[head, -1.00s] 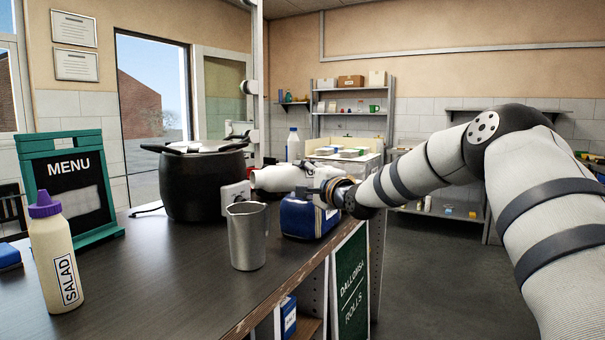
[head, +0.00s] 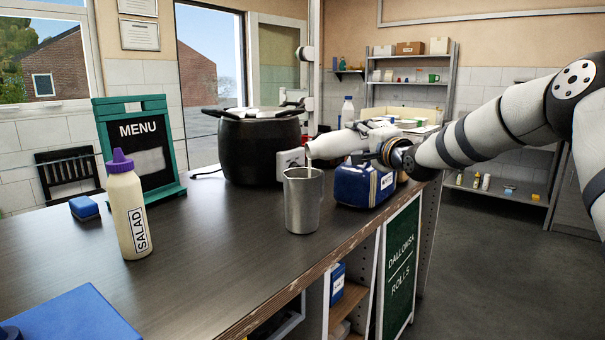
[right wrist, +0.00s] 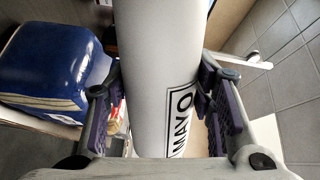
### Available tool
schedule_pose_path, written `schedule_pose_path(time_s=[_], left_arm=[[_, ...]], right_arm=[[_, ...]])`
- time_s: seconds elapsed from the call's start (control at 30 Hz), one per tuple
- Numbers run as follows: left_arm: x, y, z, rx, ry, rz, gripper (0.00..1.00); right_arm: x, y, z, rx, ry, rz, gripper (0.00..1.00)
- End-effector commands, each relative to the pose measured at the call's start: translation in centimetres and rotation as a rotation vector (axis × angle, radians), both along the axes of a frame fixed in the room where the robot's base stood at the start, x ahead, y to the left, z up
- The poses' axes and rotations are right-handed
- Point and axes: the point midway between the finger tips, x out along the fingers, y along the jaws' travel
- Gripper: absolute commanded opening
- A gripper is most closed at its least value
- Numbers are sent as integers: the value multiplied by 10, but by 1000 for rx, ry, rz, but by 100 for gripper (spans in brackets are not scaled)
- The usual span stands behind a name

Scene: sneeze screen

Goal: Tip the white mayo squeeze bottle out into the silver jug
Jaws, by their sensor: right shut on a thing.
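The white mayo squeeze bottle (head: 338,144) lies tipped on its side, its nozzle end pointing left and slightly down, above the silver jug (head: 302,207). A thin pale stream runs from the nozzle into the jug's open top. The jug stands upright on the dark counter. My right gripper (head: 376,143) is shut around the bottle's body. In the right wrist view, the bottle (right wrist: 160,60) with its MAYO label sits between both finger pads. The jug's inside is mostly hidden. My left gripper is not in view.
A blue container (head: 362,187) stands just right of the jug, below the bottle. A black pot (head: 260,152) is behind. The counter (head: 220,240) between is clear.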

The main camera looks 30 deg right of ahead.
Motion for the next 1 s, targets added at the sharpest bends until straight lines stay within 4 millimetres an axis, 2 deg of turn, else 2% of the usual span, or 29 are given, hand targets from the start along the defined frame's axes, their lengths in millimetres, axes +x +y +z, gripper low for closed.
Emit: schedule_pose_path(time_s=[0.1,0.3,0.47,0.67,1.0], left_arm=[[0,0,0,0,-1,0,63],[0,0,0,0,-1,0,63],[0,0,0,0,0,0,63],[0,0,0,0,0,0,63],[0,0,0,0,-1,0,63]], right_arm=[[1,6,13,-87,11,3,15],[1,10,24,-189,28,2,15],[1,10,24,-188,29,1,15],[0,2,8,-65,10,-1,15],[0,3,9,-66,9,1,15]])
